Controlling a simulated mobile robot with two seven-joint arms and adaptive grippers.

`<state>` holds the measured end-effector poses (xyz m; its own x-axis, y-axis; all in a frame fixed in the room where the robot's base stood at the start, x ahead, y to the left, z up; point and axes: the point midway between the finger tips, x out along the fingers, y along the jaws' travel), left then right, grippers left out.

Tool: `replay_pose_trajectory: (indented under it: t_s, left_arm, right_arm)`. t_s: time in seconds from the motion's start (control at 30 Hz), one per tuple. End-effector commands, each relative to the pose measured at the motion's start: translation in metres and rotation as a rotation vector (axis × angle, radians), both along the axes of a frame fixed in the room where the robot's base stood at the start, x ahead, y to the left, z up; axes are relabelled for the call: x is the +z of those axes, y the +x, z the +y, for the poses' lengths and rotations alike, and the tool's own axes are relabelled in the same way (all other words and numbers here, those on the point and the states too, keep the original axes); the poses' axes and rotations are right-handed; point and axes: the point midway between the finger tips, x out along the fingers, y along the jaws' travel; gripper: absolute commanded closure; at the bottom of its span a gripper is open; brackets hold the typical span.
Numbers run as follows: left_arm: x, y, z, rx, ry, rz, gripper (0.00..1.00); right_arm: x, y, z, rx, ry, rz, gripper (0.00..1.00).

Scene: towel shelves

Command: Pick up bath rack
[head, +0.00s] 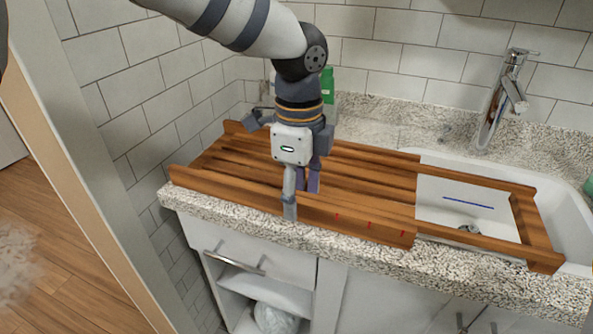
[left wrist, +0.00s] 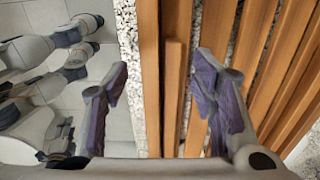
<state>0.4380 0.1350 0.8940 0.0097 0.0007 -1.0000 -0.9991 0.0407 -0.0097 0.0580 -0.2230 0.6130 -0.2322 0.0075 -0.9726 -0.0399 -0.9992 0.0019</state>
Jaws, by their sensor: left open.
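The bath rack (head: 365,222) is a long brown wooden tray with slats and an open frame at its right end. It lies across the counter and over part of the sink. My left gripper (head: 302,198) points down at the rack's front rail, open, with one finger in front of the rail and the other behind it. In the left wrist view, the rack's rail (left wrist: 150,50) runs between the two spread purple fingertips of the left gripper (left wrist: 160,72). I cannot tell whether either finger touches the wood. My right gripper is not in view.
A speckled stone counter (head: 228,212) carries the rack. The white sink (head: 430,160) with a chrome faucet (head: 500,95) is at the right. A green bottle (head: 327,86) stands behind my left gripper. A tiled wall (head: 140,95) closes the left side. Cabinets are below.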

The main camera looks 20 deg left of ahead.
Motion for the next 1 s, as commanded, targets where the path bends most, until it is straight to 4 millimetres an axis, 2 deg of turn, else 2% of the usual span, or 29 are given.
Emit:
replay_pose_trajectory:
  t_s: [0.2,0.27,0.43,0.47,0.8,1.0]
  left_arm:
    - [-0.002,0.000,0.000,0.001,0.000,-0.001,0.47]
    - [-0.002,0.000,0.000,0.001,0.000,-0.001,0.59]
    - [-0.002,0.000,0.000,0.001,0.000,-0.001,0.97]
    - [-0.002,0.000,0.000,0.001,0.000,-0.001,1.00]
    - [0.003,0.001,0.000,0.001,-0.001,-0.005,1.00]
    - [0.029,0.002,0.000,0.004,-0.002,-0.009,1.00]
  right_arm:
    - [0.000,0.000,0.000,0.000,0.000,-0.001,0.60]
    - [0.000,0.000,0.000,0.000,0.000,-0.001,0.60]
    - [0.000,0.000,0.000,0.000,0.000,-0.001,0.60]
    - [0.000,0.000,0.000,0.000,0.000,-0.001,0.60]
    - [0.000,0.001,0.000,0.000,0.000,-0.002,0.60]
    - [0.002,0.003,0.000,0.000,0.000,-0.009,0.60]
